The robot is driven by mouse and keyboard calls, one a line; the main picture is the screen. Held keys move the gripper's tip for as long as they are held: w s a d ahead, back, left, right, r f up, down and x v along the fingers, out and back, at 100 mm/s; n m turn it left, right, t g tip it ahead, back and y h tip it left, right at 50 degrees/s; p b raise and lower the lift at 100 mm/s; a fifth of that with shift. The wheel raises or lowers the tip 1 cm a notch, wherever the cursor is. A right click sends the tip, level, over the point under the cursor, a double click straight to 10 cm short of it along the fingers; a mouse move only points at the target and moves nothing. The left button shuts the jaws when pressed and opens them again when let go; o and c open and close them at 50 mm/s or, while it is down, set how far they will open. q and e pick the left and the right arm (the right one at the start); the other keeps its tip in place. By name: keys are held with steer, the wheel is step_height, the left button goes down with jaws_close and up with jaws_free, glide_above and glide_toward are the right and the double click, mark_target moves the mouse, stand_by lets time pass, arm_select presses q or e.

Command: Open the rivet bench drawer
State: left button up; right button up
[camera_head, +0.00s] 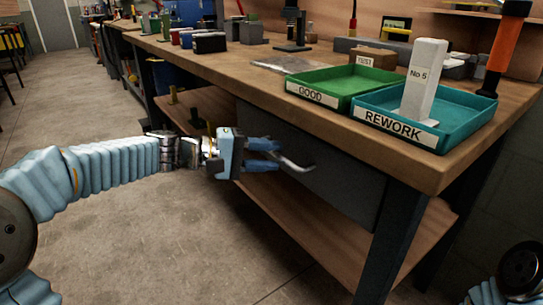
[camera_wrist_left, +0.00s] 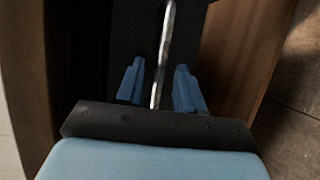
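The rivet bench drawer (camera_head: 340,175) has a plain dark grey front just under the wooden bench top, and no gap shows at its edges. Its metal bar handle (camera_head: 298,164) sticks out from the front. My left gripper (camera_head: 277,156) is at the handle, its blue fingers pointing at the drawer front. In the left wrist view the handle (camera_wrist_left: 163,50) runs between the two fingers of the left gripper (camera_wrist_left: 158,82), with a gap visible on each side. The fingers are apart and not closed on it. My right gripper is out of view.
A green GOOD tray (camera_head: 343,82) and a teal REWORK tray (camera_head: 460,133) holding a white No 5 block (camera_head: 424,80) stand on the bench top (camera_head: 240,70). A lower shelf (camera_head: 300,225) runs below the drawer. The floor (camera_head: 150,230) in front is clear.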

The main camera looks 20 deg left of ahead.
arm_select(q)
steer(key=shift+w+d+f, duration=0.1)
steer(key=shift+w+d, duration=0.15)
steer(key=shift+d, duration=0.2)
jaws_close()
